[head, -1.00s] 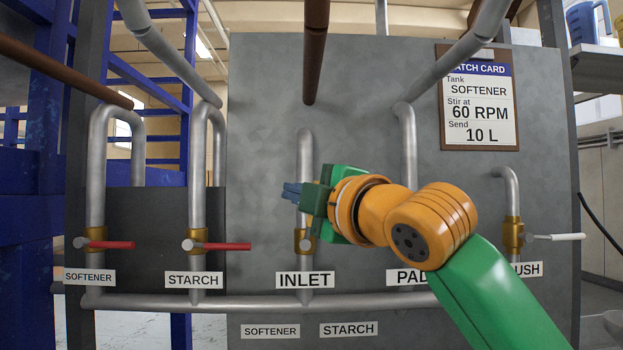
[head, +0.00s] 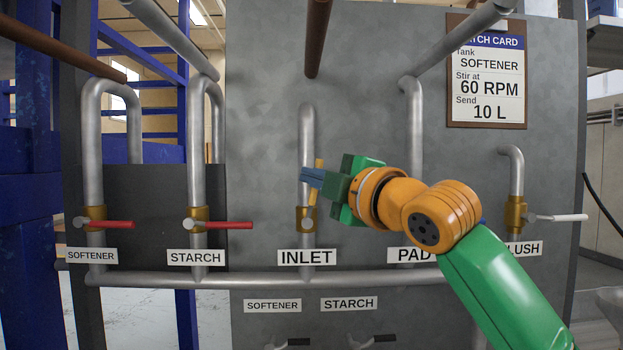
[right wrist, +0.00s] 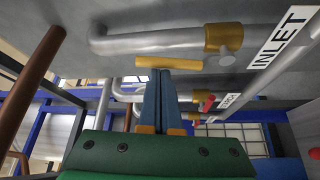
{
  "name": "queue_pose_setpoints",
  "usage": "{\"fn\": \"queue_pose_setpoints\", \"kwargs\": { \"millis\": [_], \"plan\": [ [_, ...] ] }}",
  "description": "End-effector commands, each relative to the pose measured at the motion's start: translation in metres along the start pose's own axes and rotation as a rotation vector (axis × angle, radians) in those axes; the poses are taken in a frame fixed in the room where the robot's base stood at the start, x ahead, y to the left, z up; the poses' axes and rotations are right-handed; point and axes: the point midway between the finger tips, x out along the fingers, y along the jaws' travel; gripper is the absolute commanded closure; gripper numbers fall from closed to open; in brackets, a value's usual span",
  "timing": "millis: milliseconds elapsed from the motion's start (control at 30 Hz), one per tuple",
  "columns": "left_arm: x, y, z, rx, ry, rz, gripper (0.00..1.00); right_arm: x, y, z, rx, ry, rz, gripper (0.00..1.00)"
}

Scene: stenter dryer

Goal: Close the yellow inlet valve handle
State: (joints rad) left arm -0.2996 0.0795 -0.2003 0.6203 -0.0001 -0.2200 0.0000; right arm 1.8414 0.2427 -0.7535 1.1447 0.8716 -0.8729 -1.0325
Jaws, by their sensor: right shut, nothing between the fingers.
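The yellow inlet valve handle (head: 312,210) stands nearly upright, tilted slightly right, along the grey pipe above the INLET label (head: 307,258). Its brass valve body (head: 301,222) sits on that pipe. My right gripper (head: 304,178) is shut and empty, its blue fingers crossing in front of the handle and hiding its middle. In the right wrist view the shut fingertips (right wrist: 165,74) are close to the yellow handle (right wrist: 168,62); I cannot tell whether they touch it. My left gripper is not in view.
Red handles stand level at SOFTENER (head: 112,224) and STARCH (head: 228,225) on the left. A white handle (head: 558,217) is at FLUSH on the right. A horizontal pipe (head: 260,279) runs below the labels. A batch card (head: 489,80) hangs at upper right.

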Motion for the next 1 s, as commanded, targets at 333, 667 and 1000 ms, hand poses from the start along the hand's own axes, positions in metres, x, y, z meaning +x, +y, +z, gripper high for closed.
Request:
{"fn": "queue_pose_setpoints", "kwargs": {
  "millis": [333, 667, 1000],
  "plan": [
    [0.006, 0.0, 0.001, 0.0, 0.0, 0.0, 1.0, -0.003, -0.001, 0.005, 0.051, -0.001, 0.031, 1.0],
    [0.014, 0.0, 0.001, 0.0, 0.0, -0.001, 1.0, -0.006, -0.001, 0.01, 0.113, -0.001, 0.067, 1.0],
    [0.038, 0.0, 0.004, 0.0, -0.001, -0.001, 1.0, -0.014, -0.008, 0.025, 0.29, -0.001, 0.171, 1.0]
  ]
}}
